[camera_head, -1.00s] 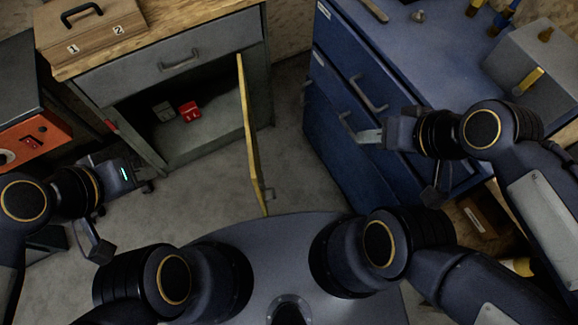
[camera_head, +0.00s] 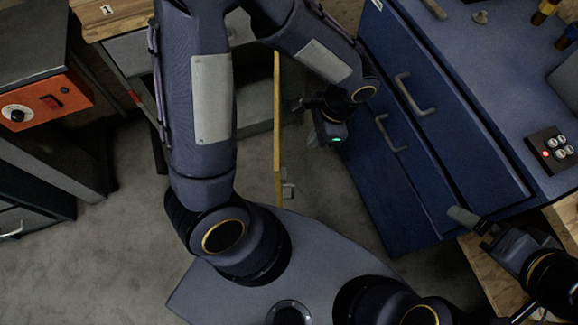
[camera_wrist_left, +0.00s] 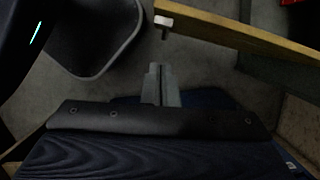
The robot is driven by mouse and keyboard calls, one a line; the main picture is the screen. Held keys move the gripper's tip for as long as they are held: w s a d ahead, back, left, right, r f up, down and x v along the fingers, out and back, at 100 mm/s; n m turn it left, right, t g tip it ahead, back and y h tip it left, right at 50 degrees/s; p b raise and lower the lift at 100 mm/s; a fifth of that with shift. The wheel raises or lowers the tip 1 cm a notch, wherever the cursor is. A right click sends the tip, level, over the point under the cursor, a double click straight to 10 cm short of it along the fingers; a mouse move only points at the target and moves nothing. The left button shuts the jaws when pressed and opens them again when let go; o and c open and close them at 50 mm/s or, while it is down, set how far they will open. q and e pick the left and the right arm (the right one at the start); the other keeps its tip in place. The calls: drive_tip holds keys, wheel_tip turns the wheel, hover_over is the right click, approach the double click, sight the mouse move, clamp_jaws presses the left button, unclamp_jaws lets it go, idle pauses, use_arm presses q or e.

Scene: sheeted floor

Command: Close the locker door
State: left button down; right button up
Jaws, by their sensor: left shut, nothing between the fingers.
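The locker is the grey cabinet (camera_head: 126,52) with a wooden top, largely hidden behind my left arm in the head view. Its door (camera_head: 277,130) stands open, edge-on, pointing towards me, with a handle (camera_head: 288,188) near its free end. My left gripper (camera_head: 318,143) is just right of the door, on the blue cabinet's side. In the left wrist view its fingers (camera_wrist_left: 160,85) are shut and empty. The door's yellow edge (camera_wrist_left: 240,34) and handle (camera_wrist_left: 164,22) lie ahead of them, apart. My right gripper (camera_head: 464,216) is at lower right; its finger opening is unclear.
A blue drawer cabinet (camera_head: 405,150) stands to the right, leaving a narrow floor gap beside the door. A button box (camera_head: 552,148) sits on its top. An orange panel (camera_head: 45,98) is at left. The floor (camera_head: 110,240) at lower left is clear.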

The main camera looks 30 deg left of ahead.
use_arm(q)
drive_tip(key=s+a+f+b, duration=0.1)
drive_tip(key=a+f, duration=0.1)
drive_tip(key=f, duration=0.4)
drive_tip(key=s+a+f+m+y+b, duration=0.1)
drive_tip(key=s+a+f, duration=0.1)
drive_tip(key=f, duration=0.5)
drive_tip(key=shift+s+a+f+m, duration=0.2)
drive_tip(key=shift+s+a+m, duration=0.1)
drive_tip(key=shift+a, duration=0.25)
